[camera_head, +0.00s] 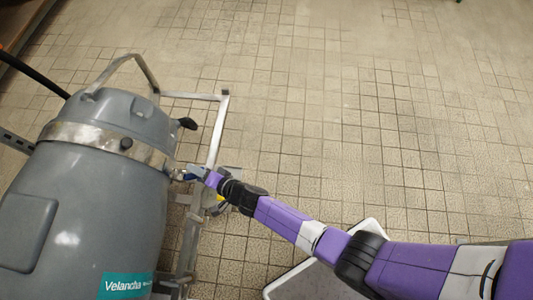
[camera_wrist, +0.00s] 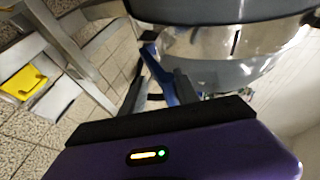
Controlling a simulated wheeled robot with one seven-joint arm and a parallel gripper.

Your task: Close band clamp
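A grey drum-shaped machine (camera_head: 95,215) stands at the left in the head view. A shiny metal band clamp (camera_head: 105,140) runs around it below its lid; the band also shows in the wrist view (camera_wrist: 225,50). A blue lever (camera_wrist: 156,66) sticks out at the band's side in the wrist view. My gripper (camera_head: 191,174) is at the band's right side. In the wrist view its two dark fingers (camera_wrist: 158,88) stand apart, with the blue lever's end between them. The lever is close to the right finger; I cannot tell whether they touch.
A metal frame (camera_head: 218,130) stands behind and beside the drum, close to my gripper. A yellow object (camera_wrist: 24,82) lies by the frame in the wrist view. A black knob (camera_head: 187,123) juts out above the band.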

